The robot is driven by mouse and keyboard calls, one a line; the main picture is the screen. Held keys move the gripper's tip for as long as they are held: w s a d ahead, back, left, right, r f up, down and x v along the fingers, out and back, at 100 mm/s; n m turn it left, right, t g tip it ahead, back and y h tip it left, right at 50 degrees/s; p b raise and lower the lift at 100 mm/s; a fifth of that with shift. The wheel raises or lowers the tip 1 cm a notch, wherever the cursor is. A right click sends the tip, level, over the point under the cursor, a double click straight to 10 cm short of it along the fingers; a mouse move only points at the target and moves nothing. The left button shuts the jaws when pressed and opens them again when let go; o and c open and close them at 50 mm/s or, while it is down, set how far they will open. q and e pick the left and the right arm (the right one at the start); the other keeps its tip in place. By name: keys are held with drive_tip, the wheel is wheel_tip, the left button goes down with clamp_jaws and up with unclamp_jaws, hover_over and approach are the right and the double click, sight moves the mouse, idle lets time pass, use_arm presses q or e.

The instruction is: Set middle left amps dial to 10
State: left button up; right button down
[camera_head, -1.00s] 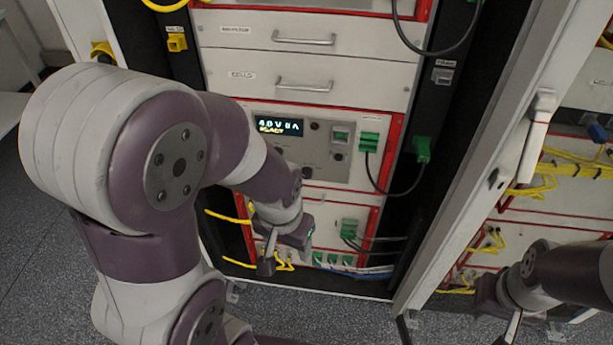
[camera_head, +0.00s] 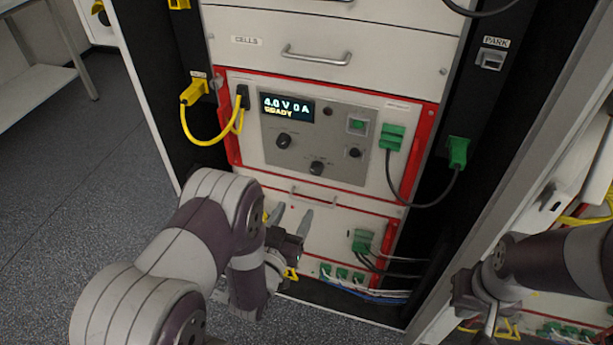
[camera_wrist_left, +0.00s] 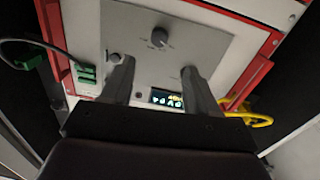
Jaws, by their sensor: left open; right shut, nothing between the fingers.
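The cycler panel (camera_head: 335,140) is grey, with a lit display (camera_head: 287,107) reading 4.0 V 0 A READY. A black dial (camera_head: 283,141) sits under the display and another dial (camera_head: 317,168) lower, right of it. Their labels are too small to read, so I cannot tell which is amps. My left gripper (camera_head: 292,216) is open and empty, below the panel in the head view. In the left wrist view the lower dial (camera_wrist_left: 160,38) shows beyond the open fingers; the other dial seems hidden behind a finger. My right gripper (camera_head: 487,318) is shut and empty at lower right.
A small knob (camera_head: 355,152) and green button (camera_head: 357,124) are at the panel's right. A green plug (camera_head: 392,137) with a black cable is beside them. A yellow cable (camera_head: 205,142) loops at the left. A drawer handle (camera_head: 316,55) projects above.

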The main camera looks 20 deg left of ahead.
sight(315, 172)
use_arm(q)
drive_tip(key=w, duration=0.8)
drive_tip(key=w+d+b, duration=0.1)
drive_tip(key=w, duration=0.3)
drive_tip(key=shift+w+r, duration=0.1)
drive_tip(key=shift+w, duration=0.1)
drive_tip(key=c, duration=1)
drive_tip(key=shift+c, duration=0.2)
